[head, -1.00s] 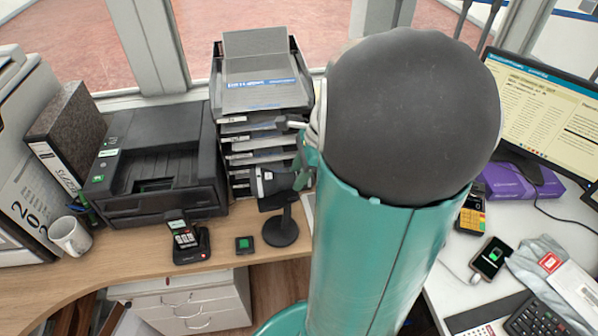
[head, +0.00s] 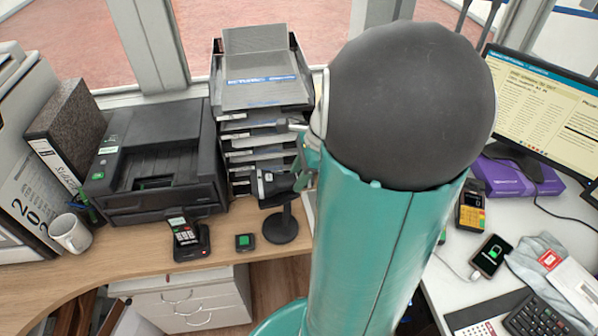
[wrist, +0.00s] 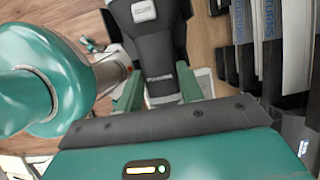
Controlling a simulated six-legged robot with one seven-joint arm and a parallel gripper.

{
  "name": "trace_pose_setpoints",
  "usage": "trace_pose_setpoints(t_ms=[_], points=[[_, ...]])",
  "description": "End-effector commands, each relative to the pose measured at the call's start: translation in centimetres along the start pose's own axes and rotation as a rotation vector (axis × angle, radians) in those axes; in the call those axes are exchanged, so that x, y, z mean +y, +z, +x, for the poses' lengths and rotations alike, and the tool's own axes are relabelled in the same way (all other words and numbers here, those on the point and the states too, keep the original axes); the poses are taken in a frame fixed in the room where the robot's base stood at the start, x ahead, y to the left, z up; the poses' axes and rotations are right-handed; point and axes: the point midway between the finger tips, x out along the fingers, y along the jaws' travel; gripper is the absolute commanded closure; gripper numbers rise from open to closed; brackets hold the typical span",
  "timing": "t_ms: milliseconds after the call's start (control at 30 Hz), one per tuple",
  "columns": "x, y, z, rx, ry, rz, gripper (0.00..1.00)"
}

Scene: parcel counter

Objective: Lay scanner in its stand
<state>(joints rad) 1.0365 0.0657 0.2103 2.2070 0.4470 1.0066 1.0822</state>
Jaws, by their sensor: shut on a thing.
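The black scanner (head: 268,183) with a light label on its head sits at the top of a black stand (head: 281,228) with a round base on the wooden counter. In the head view its head overlaps the stand's cradle; I cannot tell whether it rests in it. My gripper (head: 301,172) holds the scanner from the right, partly hidden behind my arm. In the wrist view, the green fingers of my gripper (wrist: 159,76) are on both sides of the scanner's dark body (wrist: 154,48). The stand is not clearly visible there.
A stack of paper trays (head: 262,100) stands close behind the scanner. A black printer (head: 158,160) is to the left. A card terminal (head: 187,238) and a small black box with a green face (head: 245,242) lie left of the stand. My arm hides the counter to the right.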

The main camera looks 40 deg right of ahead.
Motion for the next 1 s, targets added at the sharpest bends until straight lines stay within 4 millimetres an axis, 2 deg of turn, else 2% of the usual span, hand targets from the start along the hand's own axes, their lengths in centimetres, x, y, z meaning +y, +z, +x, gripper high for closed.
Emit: trace_pose_setpoints(t_ms=[533, 567, 633, 833, 933, 1000], points=[[0.1, -0.4, 1.1, -0.001, 0.004, 0.0, 1.0], [0.1, -0.4, 1.1, -0.001, 0.004, 0.0, 0.59], [0.2, -0.4, 1.1, -0.001, 0.005, 0.001, 0.45], [0.2, -0.5, 1.1, 0.0, 0.009, 0.0, 0.43], [0.1, -0.3, 0.5, 0.0, 0.008, -0.001, 0.43], [-0.1, -0.2, -0.3, 0.001, 0.006, -0.003, 0.37]])
